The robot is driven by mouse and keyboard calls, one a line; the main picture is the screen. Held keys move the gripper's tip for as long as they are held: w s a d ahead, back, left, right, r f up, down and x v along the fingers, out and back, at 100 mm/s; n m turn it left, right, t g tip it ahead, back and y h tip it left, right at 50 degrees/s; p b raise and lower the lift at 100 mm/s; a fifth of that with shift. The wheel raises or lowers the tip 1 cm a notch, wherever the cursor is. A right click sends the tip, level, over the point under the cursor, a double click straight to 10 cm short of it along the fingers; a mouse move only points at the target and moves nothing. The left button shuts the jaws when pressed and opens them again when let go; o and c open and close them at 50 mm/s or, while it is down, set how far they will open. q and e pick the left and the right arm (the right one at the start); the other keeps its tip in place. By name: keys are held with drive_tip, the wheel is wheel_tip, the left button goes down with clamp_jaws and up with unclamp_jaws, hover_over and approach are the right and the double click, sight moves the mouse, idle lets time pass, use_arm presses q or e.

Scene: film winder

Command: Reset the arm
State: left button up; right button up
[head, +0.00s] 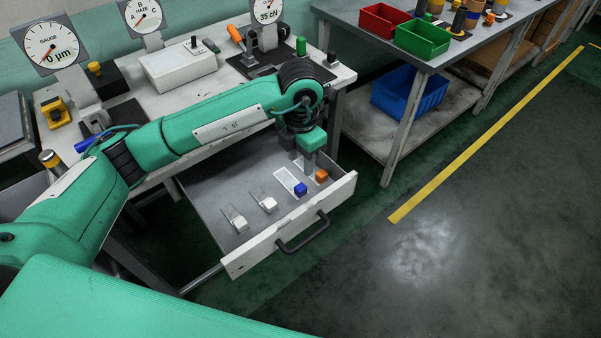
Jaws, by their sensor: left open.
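My left arm, green with black joints, comes in from the left and reaches across the white table. Its gripper (308,165) points down over the right end of an open drawer (205,185). The gripper is open, close to an orange block (321,176); I cannot tell whether it touches it. My right gripper does not show.
The drawer's white front has a dark handle (302,232). Gauges (53,43) stand at the table's back. A side bench at the right holds a red bin (384,20) and a green bin (423,38), with a blue bin (410,94) below. The floor at right is clear.

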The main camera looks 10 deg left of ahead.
use_arm(q)
drive_tip(key=shift+r, duration=1.05)
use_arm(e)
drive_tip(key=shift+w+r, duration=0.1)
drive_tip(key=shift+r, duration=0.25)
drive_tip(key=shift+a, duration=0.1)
